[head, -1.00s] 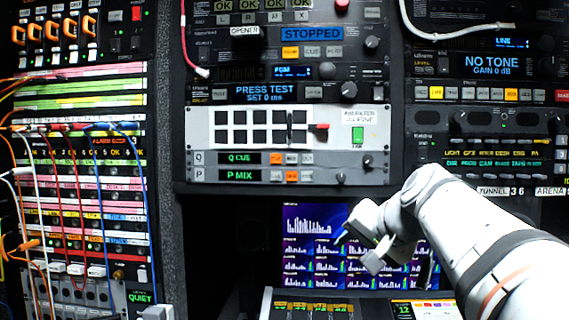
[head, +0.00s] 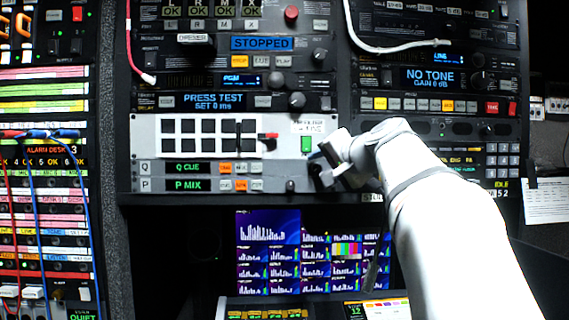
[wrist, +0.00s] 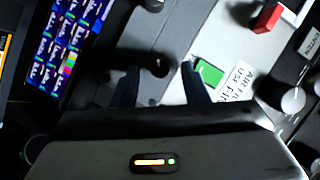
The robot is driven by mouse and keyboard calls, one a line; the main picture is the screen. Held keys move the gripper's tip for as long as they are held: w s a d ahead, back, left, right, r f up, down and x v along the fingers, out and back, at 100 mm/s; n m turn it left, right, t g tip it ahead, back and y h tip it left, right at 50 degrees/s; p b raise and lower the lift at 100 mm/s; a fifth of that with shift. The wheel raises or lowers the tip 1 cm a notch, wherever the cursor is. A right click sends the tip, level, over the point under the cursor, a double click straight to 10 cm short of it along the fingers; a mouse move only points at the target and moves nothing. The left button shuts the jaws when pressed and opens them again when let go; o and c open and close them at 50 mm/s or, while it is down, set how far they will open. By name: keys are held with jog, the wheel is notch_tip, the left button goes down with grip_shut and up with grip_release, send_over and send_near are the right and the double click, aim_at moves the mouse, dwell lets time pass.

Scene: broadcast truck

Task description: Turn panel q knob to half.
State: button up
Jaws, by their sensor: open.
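Panel q (head: 275,169) is the light grey row labelled Q, with a green "Q CUE" display (head: 188,168), in the rack's lower part. In the head view my gripper hides that knob at the right end of the row. My gripper (head: 319,166) is open at the panel's right end. The knob's pointer is too dark to read.
The P row's knob (head: 290,185) sits just below and left. A green button (head: 306,144) and a red lever (head: 268,136) are above; the green button is close to one finger in the wrist view (wrist: 208,73). A monitor (head: 268,250) lies below.

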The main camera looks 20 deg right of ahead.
jog(key=shift+w+f, duration=0.1)
jog(key=shift+w, duration=0.1)
jog(key=shift+c, duration=0.2)
grip_shut()
jog(key=shift+f+b, duration=0.1)
jog(key=shift+b, duration=0.3)
